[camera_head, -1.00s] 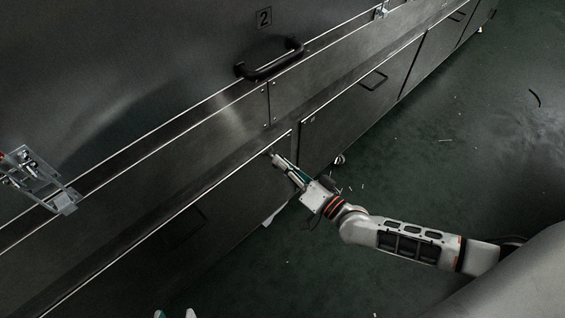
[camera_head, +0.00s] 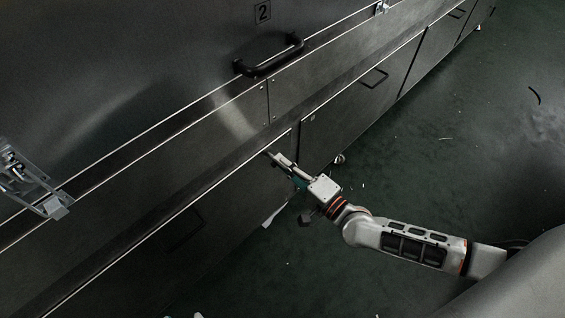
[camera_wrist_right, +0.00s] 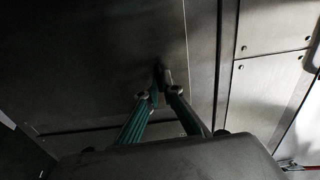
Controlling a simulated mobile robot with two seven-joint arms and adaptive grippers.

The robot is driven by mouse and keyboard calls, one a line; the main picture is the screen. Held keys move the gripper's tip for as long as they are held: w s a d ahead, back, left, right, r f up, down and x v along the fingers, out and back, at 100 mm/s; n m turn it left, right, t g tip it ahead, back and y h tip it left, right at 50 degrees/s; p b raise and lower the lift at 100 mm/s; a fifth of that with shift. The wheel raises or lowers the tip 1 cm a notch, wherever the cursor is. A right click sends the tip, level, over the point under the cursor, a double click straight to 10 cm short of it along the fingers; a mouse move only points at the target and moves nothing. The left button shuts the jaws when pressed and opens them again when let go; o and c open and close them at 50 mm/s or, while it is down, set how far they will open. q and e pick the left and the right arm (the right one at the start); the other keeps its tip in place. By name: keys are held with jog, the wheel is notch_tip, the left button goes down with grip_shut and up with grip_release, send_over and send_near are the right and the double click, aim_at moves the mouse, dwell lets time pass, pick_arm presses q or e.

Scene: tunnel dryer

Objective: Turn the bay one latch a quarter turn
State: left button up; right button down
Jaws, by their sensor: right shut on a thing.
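My right gripper (camera_head: 273,156) reaches the upper right corner of a lower dark panel (camera_head: 215,215) on the dryer. In the right wrist view, its two fingers (camera_wrist_right: 162,85) come together on a small dark latch (camera_wrist_right: 158,74) on the panel face. The gripper is shut on this latch, and the fingers hide most of it. The latch's exact angle cannot be read.
Above are a black bar handle (camera_head: 268,58) and a plate marked 2 (camera_head: 263,12). A metal clamp bracket (camera_head: 32,182) sticks out at the left. Another lower panel (camera_head: 350,112) with a handle lies to the right. The green floor (camera_head: 440,165) is largely open, with scattered scraps.

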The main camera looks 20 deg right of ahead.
dwell(0.6)
jog(key=c, duration=2.2)
grip_release()
jog(key=v, duration=1.2)
